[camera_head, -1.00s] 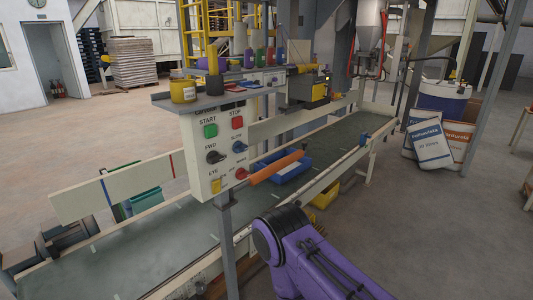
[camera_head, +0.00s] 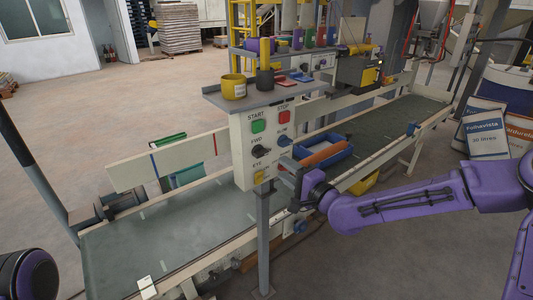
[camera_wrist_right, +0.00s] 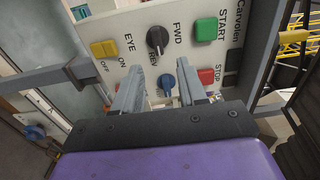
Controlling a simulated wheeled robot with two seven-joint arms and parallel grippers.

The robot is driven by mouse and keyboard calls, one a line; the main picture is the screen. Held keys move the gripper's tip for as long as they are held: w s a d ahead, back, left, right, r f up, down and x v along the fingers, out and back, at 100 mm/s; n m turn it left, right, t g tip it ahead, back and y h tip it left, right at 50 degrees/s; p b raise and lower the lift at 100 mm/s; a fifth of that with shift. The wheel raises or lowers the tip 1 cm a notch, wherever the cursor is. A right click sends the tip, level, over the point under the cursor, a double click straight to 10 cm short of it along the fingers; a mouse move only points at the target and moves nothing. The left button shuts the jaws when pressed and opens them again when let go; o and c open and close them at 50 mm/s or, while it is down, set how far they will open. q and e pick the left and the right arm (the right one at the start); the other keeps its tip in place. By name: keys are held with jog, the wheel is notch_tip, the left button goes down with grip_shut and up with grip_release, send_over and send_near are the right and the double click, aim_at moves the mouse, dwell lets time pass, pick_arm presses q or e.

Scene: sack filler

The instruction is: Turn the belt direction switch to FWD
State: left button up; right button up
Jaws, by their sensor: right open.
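The belt direction switch is a black knob (camera_head: 260,152) beside the FWD label on the cream control panel (camera_head: 242,165). In the right wrist view the black knob (camera_wrist_right: 157,39) sits beyond the fingertips, between the FWD and REV lettering. My left gripper is out of view.
Green START (camera_head: 258,126) and red STOP (camera_head: 284,117) buttons are above the knobs. A yellow EYE switch (camera_wrist_right: 103,48) is near the black knob. A shelf (camera_head: 262,98) with a yellow tin overhangs the panel. An orange roll (camera_head: 322,153) and the conveyor (camera_head: 180,230) lie close behind.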

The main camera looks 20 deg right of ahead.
aim_at(263, 155)
jog(key=p+x, duration=0.1)
jog(key=x, duration=0.8)
jog(key=shift+a+f+p, duration=0.15)
jog(key=shift+f+p, duration=0.05)
jog(key=shift+p, duration=0.15)
jog(key=shift+c, duration=0.3)
grip_shut()
